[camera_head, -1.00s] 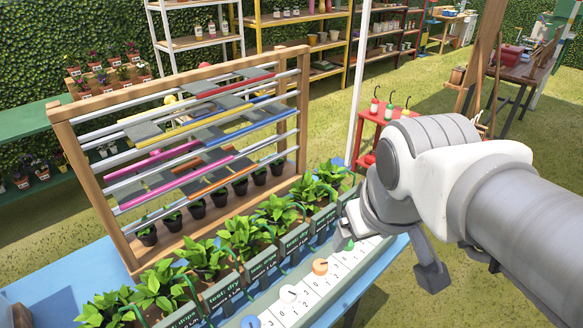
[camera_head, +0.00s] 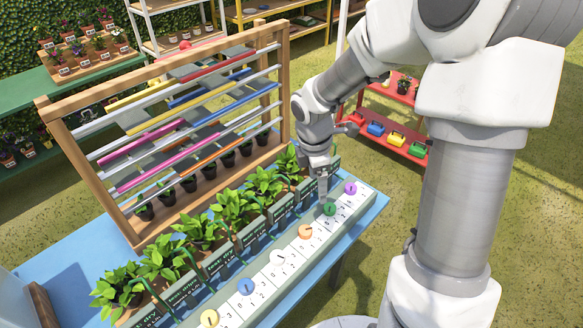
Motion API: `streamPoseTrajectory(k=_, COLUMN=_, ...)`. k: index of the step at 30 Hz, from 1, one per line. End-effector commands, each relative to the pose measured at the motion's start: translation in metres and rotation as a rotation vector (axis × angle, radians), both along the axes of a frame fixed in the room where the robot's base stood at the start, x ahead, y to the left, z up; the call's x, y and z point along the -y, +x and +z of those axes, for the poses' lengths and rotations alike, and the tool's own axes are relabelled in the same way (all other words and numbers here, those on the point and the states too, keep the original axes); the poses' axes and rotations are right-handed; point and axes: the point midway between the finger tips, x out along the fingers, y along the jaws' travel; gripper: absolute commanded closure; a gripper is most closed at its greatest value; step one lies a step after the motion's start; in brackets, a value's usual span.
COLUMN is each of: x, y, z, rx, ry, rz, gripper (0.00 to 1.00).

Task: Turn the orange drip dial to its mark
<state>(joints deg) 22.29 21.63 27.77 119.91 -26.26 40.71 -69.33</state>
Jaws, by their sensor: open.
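The orange drip dial (camera_head: 305,231) sits on the white numbered panel (camera_head: 263,285) along the front of the planter row. It stands between a white dial (camera_head: 278,256) and a green dial (camera_head: 330,209). Its pointer and mark are too small to read. My gripper (camera_head: 322,192) points down over the panel close to the green dial, up and right of the orange dial and apart from it. Its jaws are open, and nothing shows between them.
A blue dial (camera_head: 245,286), a yellow dial (camera_head: 209,318) and a purple dial (camera_head: 350,188) share the panel. Leafy plants (camera_head: 233,208) in labelled troughs line its back. A wooden rack (camera_head: 48,115) stands behind. A red shelf (camera_head: 372,135) is at right.

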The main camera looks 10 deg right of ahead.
Motion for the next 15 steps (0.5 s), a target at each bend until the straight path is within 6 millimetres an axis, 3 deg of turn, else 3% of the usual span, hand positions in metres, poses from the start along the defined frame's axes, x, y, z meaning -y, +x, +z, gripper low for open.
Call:
streamPoseTrajectory(k=6, x=-0.012, y=0.016, z=-0.031, rx=-0.066, ry=0.076, rz=0.229, gripper=0.18)
streamPoseTrajectory(k=15, x=-0.018, y=0.021, z=-0.052, rx=-0.08, ry=0.108, rz=0.32, gripper=0.18)
